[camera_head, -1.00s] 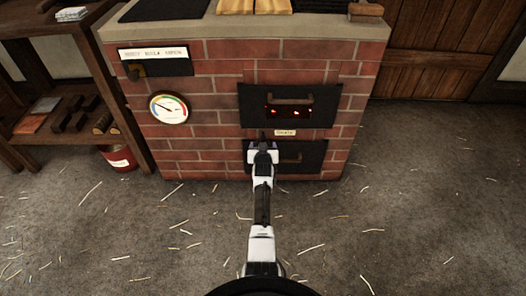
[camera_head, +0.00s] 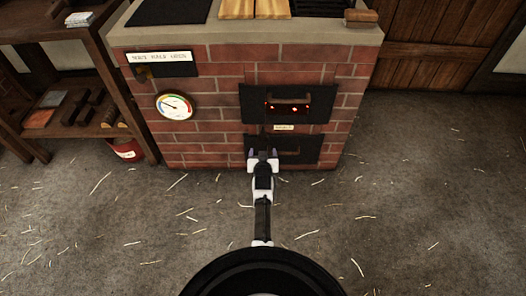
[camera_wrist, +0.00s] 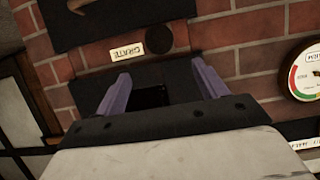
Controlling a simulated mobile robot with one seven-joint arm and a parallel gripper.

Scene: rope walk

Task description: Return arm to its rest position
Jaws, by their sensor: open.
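My arm reaches forward over the floor in the head view. My gripper (camera_head: 263,153) is in front of the lower black door (camera_head: 300,148) of the brick furnace (camera_head: 215,135). Its two purple fingers are spread and nothing shows between them. In the wrist view, the open gripper (camera_wrist: 160,72) points at the furnace front, with a dark panel behind the fingers. A label reading GRATE (camera_wrist: 127,47) and a round dark knob (camera_wrist: 159,40) are just beyond the fingertips. I cannot tell whether the fingers touch anything.
The upper furnace door (camera_head: 330,103) shows red glowing spots. A dial gauge (camera_head: 174,106) is on the bricks at left. A wooden shelf (camera_head: 100,130) with small items and a red bucket (camera_head: 124,149) stand further left. Straw-strewn floor (camera_head: 420,200) is free at right.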

